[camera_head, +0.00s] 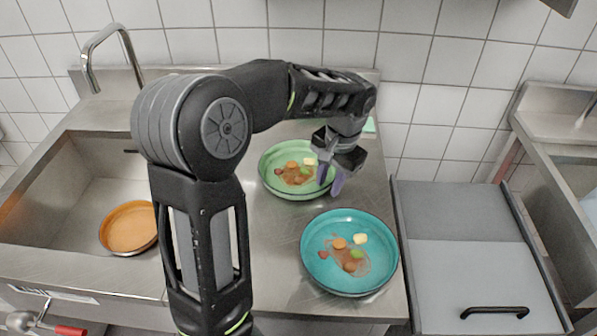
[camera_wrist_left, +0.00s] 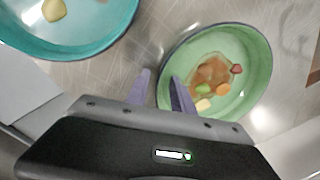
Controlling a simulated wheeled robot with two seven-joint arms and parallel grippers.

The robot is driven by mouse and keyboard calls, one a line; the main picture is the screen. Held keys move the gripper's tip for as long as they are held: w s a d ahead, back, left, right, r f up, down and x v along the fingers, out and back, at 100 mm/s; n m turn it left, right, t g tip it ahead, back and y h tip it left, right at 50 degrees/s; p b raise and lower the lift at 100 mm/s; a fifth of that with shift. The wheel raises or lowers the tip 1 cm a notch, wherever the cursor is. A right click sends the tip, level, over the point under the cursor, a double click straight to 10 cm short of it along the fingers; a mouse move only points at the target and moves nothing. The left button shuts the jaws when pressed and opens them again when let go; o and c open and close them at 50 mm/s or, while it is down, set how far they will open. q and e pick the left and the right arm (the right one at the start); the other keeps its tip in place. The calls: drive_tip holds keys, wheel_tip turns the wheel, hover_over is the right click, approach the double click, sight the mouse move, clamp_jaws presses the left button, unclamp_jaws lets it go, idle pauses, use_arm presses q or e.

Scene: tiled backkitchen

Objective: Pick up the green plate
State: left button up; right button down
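The green plate (camera_head: 270,161) stands on the steel counter with brown sauce and several food pieces in it. It also shows at the right of the left wrist view (camera_wrist_left: 252,50). My left gripper (camera_head: 329,187) is at the plate's right rim, pointing down. In the left wrist view my left gripper (camera_wrist_left: 162,88) has its two fingers apart with the near rim of the plate between or just beyond them; contact is not clear. Nothing is visibly held. My right gripper is not in view.
A teal plate (camera_head: 320,277) with food stands in front of the green one, close to my left gripper. A sink (camera_head: 80,195) with an orange bowl (camera_head: 130,226) lies at the left. A grey lidded unit (camera_head: 465,213) is at the right. White tiled wall (camera_head: 440,60) stands behind.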

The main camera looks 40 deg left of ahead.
use_arm(q)
clamp_jaws()
idle(0.3)
idle(1.2)
